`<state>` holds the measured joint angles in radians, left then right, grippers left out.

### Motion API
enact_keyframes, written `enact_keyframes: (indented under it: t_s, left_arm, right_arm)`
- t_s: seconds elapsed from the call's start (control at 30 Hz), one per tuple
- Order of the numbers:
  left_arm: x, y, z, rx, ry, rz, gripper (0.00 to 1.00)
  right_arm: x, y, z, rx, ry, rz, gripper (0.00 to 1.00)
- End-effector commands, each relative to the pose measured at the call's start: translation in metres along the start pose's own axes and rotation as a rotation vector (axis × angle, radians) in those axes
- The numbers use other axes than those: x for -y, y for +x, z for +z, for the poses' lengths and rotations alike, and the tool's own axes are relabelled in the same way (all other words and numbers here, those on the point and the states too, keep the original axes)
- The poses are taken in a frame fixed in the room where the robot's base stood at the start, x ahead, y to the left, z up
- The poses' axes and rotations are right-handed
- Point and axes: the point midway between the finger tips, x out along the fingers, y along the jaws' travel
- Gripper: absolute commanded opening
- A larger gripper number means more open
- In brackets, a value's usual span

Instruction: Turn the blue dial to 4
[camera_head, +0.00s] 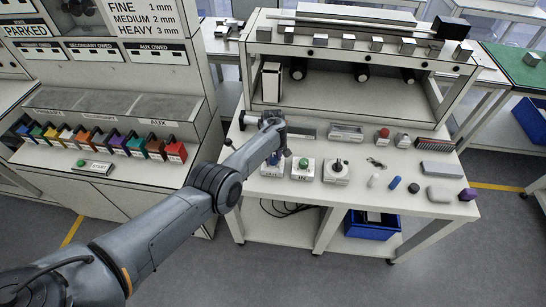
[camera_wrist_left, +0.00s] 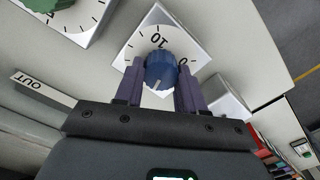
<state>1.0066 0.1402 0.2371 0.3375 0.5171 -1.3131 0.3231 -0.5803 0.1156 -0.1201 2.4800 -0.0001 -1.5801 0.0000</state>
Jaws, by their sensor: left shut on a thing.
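The blue dial (camera_wrist_left: 161,70) sits on a white square plate (camera_wrist_left: 150,22) with printed numbers. A "10" shows upside down beyond the dial; other marks are partly hidden by the fingers. A pale pointer line on the dial faces the bottom of the left wrist view, toward my gripper. My left gripper (camera_wrist_left: 160,78) is shut on the dial, one dark finger on each side. In the head view my left gripper (camera_head: 274,153) reaches down at the left front of the workbench, and mostly hides the dial and its plate. My right gripper is in neither view.
A green knob on its own plate (camera_head: 304,168) and a black-knobbed box (camera_head: 336,172) stand just right of the dial. Small loose items lie farther right on the bench (camera_head: 265,186). A shelf (camera_head: 340,88) stands behind. Coloured bins (camera_head: 105,142) are at the left.

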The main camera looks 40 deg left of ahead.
Motion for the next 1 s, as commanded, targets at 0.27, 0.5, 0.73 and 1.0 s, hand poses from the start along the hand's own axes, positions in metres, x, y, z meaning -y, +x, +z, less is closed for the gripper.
enact_keyframes:
  t_s: [0.27,0.5,0.73,1.0]
  left_arm:
    - [-0.0005,-0.0011,0.0002,0.001,-0.145,0.002,0.09]
    - [0.0000,-0.0011,0.0002,0.001,-0.197,0.001,0.09]
    - [0.0000,-0.0012,0.0003,0.001,-0.204,0.001,0.09]
    - [0.0000,-0.0012,0.0002,0.001,-0.203,0.001,0.50]
  right_arm:
    - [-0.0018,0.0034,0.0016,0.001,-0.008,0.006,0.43]
    - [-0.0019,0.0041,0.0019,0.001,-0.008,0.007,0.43]
    - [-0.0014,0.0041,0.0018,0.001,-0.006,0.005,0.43]
    - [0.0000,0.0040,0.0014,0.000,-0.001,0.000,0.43]
